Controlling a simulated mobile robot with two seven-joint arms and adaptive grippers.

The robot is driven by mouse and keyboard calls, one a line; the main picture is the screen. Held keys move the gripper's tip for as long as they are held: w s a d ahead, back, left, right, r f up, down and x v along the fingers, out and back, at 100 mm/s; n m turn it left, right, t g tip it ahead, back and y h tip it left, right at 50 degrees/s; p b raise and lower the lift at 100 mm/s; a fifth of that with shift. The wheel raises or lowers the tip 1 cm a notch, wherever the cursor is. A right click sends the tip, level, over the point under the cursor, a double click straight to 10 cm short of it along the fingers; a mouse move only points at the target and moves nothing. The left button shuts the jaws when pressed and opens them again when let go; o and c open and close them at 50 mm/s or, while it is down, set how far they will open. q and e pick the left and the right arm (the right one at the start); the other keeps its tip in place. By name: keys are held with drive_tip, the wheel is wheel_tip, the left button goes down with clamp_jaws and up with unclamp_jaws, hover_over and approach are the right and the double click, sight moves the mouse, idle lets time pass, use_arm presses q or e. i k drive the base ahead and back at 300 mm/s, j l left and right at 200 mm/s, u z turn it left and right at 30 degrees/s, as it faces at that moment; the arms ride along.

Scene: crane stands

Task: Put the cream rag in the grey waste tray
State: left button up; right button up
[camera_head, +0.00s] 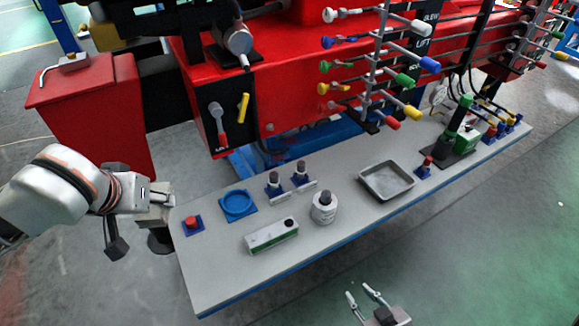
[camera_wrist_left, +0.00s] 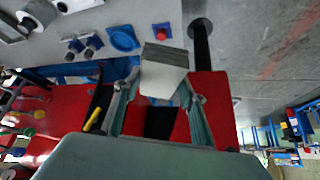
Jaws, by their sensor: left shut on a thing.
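The grey waste tray (camera_head: 386,182) is a shallow, empty rectangular tray on the long grey bench, right of its middle. My left gripper (camera_head: 168,203) is off the bench's left end, well away from the tray. In the left wrist view it is shut on a pale, block-like folded thing (camera_wrist_left: 162,80) with a darker grey side, which I take to be the cream rag. In the head view the rag is small and hard to tell from the gripper. My right gripper (camera_head: 362,294) is open and empty, in front of the bench.
The bench (camera_head: 215,285) also bears a red button (camera_head: 192,223), a blue ring dish (camera_head: 238,203), a white-green box (camera_head: 271,235), a white jar (camera_head: 324,208) and two dark-topped fittings. Coloured levers (camera_head: 385,75) overhang behind the tray. A red cabinet (camera_head: 95,110) stands behind my left arm.

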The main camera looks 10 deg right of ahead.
sight(385, 183)
drive_tip(key=l, duration=0.4)
drive_tip(key=i+l+z, duration=0.15)
drive_tip(key=l, duration=0.25)
drive_tip(key=i+l, duration=0.1)
drive_tip(key=l, duration=0.3)
drive_tip(key=i+l+z, duration=0.15)
drive_tip(key=l, duration=0.25)
drive_tip(key=k, duration=0.05)
